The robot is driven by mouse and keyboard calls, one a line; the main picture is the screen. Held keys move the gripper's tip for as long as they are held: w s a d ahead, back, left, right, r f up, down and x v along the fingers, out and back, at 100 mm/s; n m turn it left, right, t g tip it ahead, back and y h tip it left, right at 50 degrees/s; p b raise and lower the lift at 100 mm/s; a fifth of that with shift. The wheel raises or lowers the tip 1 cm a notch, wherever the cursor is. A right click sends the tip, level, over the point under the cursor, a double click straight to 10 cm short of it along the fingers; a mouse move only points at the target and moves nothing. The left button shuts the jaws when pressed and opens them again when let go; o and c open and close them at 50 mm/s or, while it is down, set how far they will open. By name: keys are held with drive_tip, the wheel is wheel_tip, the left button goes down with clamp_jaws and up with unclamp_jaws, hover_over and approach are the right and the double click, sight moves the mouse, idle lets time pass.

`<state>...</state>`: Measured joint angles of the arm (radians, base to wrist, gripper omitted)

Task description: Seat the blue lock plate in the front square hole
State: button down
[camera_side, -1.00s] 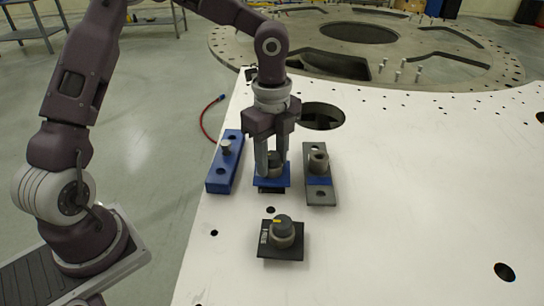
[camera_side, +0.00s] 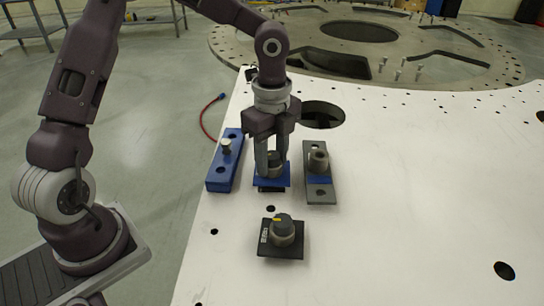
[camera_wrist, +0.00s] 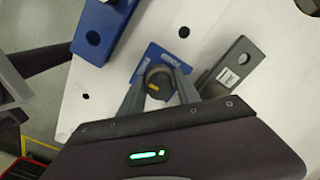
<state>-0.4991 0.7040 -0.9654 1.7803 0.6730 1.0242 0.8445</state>
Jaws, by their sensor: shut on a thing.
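The blue lock plate (camera_side: 264,182) is a flat blue square with a dark round knob on top. My gripper (camera_side: 271,168) is above it, its fingers closed around the knob. In the wrist view the plate (camera_wrist: 151,52) shows under the fingers, with the knob (camera_wrist: 158,84) between the fingertips (camera_wrist: 158,92). I cannot tell whether the plate touches the surface there.
A blue block (camera_side: 222,178) stands to the left and a grey block (camera_side: 320,190) with a blue band to the right. A black plate with a knob (camera_side: 281,246) lies in front. The white table (camera_side: 400,200) is clear at the right.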

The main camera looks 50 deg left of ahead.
drive_tip(key=shift+f, duration=1.15)
idle(1.2)
drive_tip(key=shift+c, duration=2.3)
unclamp_jaws()
drive_tip(key=shift+r, duration=3.55)
